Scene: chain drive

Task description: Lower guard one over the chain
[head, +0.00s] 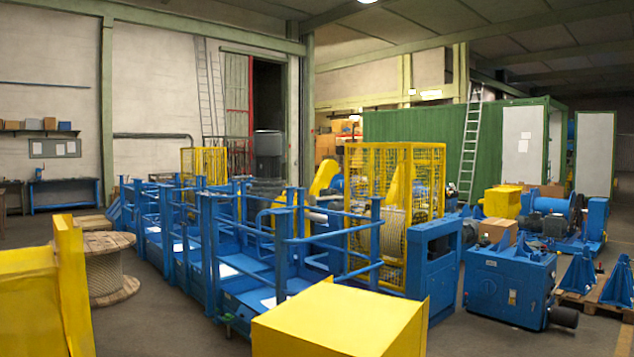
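Neither of my grippers shows in the head view. No chain can be made out, and nothing is marked as guard one. A tall yellow mesh cage (431,160) stands at the centre right, upright around yellow machine parts. A smaller yellow mesh guard (204,162) stands farther back on the left. A plain yellow box-like cover (340,322) is close in front at the bottom centre. Another yellow panelled piece (28,300) is at the left edge. I cannot tell whether any of these is the task's guard.
Blue railed platforms (240,270) fill the middle of the floor. A wooden cable reel (104,268) stands at the left. A blue machine housing (508,287) and a pallet with blue stands (603,292) are at the right. Bare floor (165,325) shows at the front left.

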